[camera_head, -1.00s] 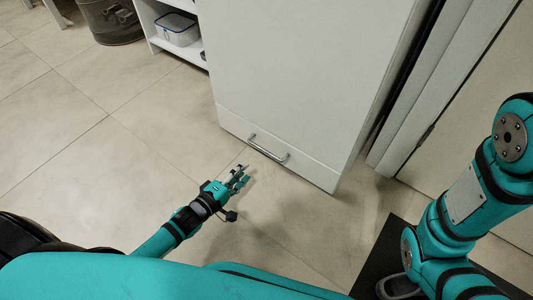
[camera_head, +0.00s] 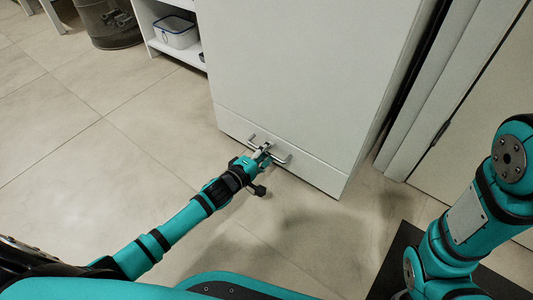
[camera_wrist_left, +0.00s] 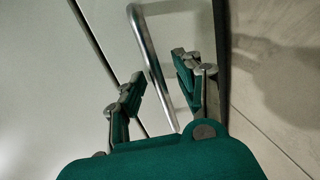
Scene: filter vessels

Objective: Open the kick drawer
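The kick drawer (camera_head: 310,183) is the low front panel at the bottom of a tall white cabinet. It looks shut, its face in line with the panel above. Its bar handle (camera_head: 284,159) is silver; it also shows in the left wrist view (camera_wrist_left: 146,45). My left gripper (camera_head: 264,150) is at the handle's middle, partly covering it. In the left wrist view the gripper (camera_wrist_left: 158,82) has its two fingers apart, with the bar running between them. I cannot tell whether either finger touches the bar. My right gripper is not in view; only my right arm shows.
An open white shelf with a clear, blue-rimmed box (camera_head: 176,32) stands left of the cabinet. A dark bin (camera_head: 106,22) is at the upper left. A dark mat (camera_head: 392,262) lies at the lower right. The tiled floor before the drawer is clear.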

